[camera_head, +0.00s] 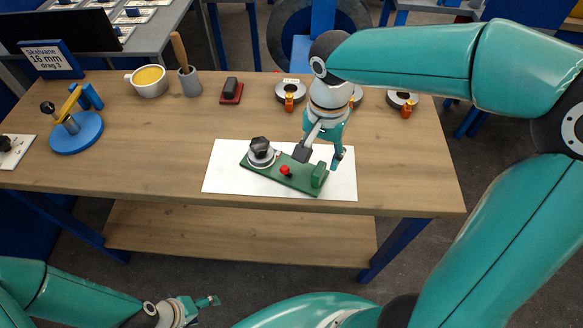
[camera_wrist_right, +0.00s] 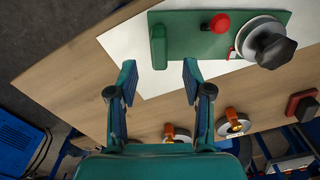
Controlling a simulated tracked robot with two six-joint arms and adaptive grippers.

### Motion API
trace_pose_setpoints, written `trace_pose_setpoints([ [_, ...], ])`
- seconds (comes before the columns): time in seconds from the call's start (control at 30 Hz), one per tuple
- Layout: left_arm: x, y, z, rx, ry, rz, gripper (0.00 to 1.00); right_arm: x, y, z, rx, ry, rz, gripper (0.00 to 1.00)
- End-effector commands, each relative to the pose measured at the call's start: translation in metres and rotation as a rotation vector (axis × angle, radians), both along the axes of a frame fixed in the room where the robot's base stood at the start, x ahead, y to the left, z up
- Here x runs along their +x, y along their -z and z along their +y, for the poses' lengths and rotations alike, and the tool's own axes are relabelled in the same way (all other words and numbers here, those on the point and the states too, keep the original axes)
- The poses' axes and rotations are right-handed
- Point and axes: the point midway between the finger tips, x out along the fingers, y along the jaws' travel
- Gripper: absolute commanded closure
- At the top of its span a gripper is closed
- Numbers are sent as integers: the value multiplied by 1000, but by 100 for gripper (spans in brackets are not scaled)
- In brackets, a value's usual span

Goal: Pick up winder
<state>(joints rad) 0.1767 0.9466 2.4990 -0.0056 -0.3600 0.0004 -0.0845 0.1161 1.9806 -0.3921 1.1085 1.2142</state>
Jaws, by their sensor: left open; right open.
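The winder is a green base plate (camera_head: 282,177) with a black knob on a pale disc (camera_head: 262,152), a red button (camera_head: 286,171) and an upright green block (camera_head: 318,175) at its right end. It lies on a white sheet (camera_head: 225,178) on the table. My right gripper (camera_head: 320,157) is open and empty, near the block end. In the right wrist view its two fingertips (camera_wrist_right: 159,75) are apart, with the green block (camera_wrist_right: 158,46) ahead between their lines. My left gripper (camera_head: 205,303) is open, low at the bottom, away from the table.
Behind the winder stand several grey discs with orange clips (camera_head: 290,92), partly hidden by my right arm. A dark block on a red base (camera_head: 231,92), a grey mortar (camera_head: 189,82), a yellow-filled cup (camera_head: 149,80) and a blue round stand (camera_head: 77,133) are further left. The table front is clear.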

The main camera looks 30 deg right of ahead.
Motion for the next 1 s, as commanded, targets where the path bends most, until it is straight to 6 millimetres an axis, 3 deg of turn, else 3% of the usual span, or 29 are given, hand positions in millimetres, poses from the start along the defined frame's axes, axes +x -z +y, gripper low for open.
trace_pose_setpoints([
  [0.27,0,0,0,0,0,0,31,-1,20,0,0,1,2,50],
  [0.6,0,-3,0,0,0,0,31,-2,63,1,0,3,3,50],
  [0.87,0,-3,0,0,0,0,31,-2,67,1,1,2,-1,50],
  [1.0,0,-3,0,0,0,0,31,-2,66,1,1,2,-1,68],
])
